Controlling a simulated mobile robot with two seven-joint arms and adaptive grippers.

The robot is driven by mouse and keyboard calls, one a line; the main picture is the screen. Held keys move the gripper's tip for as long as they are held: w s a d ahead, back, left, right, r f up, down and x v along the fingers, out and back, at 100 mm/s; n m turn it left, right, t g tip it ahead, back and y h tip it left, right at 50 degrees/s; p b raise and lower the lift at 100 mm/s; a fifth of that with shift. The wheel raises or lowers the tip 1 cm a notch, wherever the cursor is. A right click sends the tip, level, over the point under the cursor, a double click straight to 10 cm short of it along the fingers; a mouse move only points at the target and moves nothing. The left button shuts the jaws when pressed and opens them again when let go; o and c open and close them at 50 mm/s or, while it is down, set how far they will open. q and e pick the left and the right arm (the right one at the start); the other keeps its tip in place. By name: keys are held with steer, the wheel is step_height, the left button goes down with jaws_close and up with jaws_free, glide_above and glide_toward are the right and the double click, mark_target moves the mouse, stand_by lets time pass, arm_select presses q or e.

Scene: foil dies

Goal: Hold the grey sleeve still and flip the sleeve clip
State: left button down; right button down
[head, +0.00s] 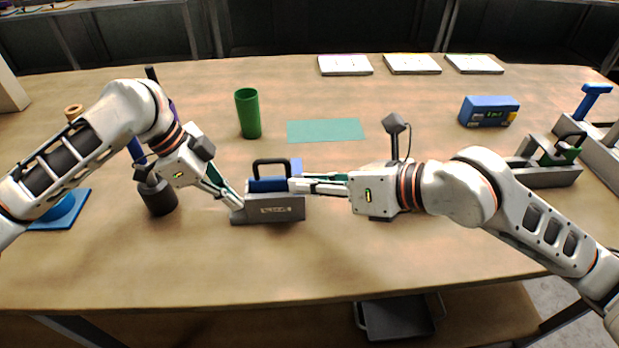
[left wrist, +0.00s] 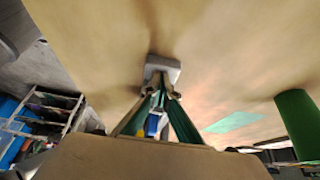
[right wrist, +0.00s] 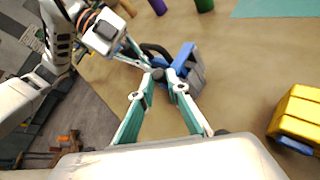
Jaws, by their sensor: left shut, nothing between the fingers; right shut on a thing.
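The grey sleeve (head: 284,212), a block with a label on its front, sits mid-table. A black loop (head: 271,162) stands up over a dark blue bar (head: 266,185) on its top, with a lighter blue piece (head: 295,166) behind. I cannot tell which of these is the clip. My left gripper (head: 238,207) is shut and empty, its tips at the sleeve's left end; the left wrist view shows a grey end (left wrist: 163,66) beyond them. My right gripper (head: 291,185) is at the bar's right end; in the right wrist view its fingers (right wrist: 165,81) close around a dark rounded end.
A dark cylinder (head: 157,197) stands close to my left arm. A green cup (head: 248,114) and a green mat (head: 326,130) lie behind the sleeve. A grey stand (head: 394,123) is behind my right gripper. A blue box (head: 489,111) is farther right. The front table is clear.

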arm_select(q)
steer(key=shift+a+f, duration=0.1)
steer(key=shift+f, duration=0.2)
arm_select(e)
steer(key=shift+s+d+f, duration=0.1)
steer(key=shift+f, duration=0.8)
steer(key=c, duration=1.9)
jaws_free()
step_height(320, 180, up, 11)
steer(key=shift+f, duration=0.2)
steer(key=shift+r, duration=0.1)
